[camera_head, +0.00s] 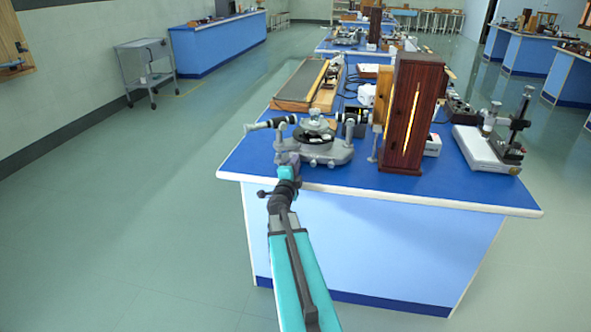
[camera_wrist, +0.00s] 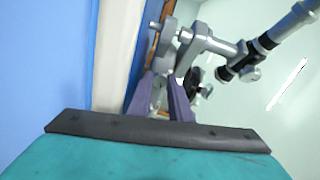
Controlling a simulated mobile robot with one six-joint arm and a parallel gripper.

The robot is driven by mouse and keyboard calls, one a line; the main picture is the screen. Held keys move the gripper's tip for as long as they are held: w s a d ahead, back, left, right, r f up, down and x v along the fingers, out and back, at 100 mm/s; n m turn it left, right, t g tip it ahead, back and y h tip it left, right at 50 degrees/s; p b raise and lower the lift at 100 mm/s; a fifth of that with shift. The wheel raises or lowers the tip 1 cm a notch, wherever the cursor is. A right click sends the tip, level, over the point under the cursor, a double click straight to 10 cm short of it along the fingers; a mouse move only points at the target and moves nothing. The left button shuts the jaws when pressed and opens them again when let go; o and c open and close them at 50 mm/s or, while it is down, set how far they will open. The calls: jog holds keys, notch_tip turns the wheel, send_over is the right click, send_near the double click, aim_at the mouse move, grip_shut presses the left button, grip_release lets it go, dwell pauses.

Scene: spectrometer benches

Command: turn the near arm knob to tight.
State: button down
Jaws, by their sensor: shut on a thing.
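The grey and black spectrometer (camera_head: 318,150) stands at the near left corner of the blue-topped bench. Its telescope tube shows large at the upper right of the wrist view (camera_wrist: 262,45), with grey arm parts below it. My gripper (camera_head: 288,160) is at the spectrometer's near left side, low by the bench edge. In the wrist view its two purple fingers (camera_wrist: 162,82) reach up to the spectrometer's arm parts and are shut on a small part there, the near arm knob by its place. The fingers mostly hide the knob, and its turn cannot be read.
A tall dark wooden lamp housing (camera_head: 411,115) with a lit slit stands right of the spectrometer. A white-based instrument (camera_head: 487,150) is farther right. A long wooden-framed board (camera_head: 302,85) lies behind. Floor left of the bench is free.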

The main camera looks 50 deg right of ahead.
jog(key=m+b, duration=0.2)
jog(key=m, duration=0.3)
jog(key=shift+s+f, duration=0.1)
jog(key=shift+b, duration=0.3)
jog(key=c, duration=1.6)
grip_release()
jog(key=shift+n, duration=0.3)
